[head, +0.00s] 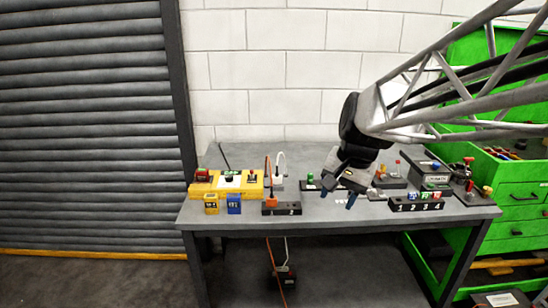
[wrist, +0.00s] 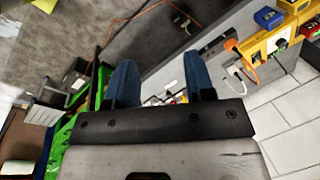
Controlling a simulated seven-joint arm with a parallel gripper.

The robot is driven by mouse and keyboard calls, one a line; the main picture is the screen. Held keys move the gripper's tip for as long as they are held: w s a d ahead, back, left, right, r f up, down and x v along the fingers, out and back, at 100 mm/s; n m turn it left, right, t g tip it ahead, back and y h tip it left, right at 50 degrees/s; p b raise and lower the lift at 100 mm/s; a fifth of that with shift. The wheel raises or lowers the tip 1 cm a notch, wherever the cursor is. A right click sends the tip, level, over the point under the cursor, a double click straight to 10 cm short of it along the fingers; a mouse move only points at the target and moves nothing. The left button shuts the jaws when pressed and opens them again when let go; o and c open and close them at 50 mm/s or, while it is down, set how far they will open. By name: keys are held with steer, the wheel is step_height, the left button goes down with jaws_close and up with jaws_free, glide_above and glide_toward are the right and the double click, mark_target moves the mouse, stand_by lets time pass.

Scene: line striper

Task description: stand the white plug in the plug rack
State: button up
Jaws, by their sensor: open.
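The white plug (head: 278,178) is at the back left of the table, with a white cord arching up from it. A dark block marked 1 and 2 (head: 287,209), which looks like the plug rack, sits at the front edge. An orange plug (head: 270,202) is at its position 1, and position 2 looks empty. My gripper (head: 339,192) is open and empty above the table, to the right of the plug and rack. Its blue fingers (wrist: 161,65) show apart in the wrist view.
A yellow box (head: 250,188) is on the left, with yellow and blue blocks (head: 234,204) before it. A black rack marked 1 to 4 (head: 416,204) is at the front right. Small parts lie under my gripper. A green drawer cabinet (head: 515,195) stands at the right.

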steer(key=w+a+m+y, duration=0.1)
steer(key=w+m+y, duration=0.15)
steer(key=w, duration=1.05)
steer(key=m+g+y, duration=0.1)
steer(key=m+y, duration=0.2)
steer(key=m, duration=0.7)
glide_toward(280, 176)
steer(key=shift+w+f, duration=0.2)
steer(key=shift+f, duration=0.1)
steer(key=shift+a+f, duration=0.15)
steer(key=shift+x, duration=4.8)
steer(key=shift+s+a, duration=0.15)
steer(key=shift+s, duration=0.05)
steer(key=c, duration=0.9)
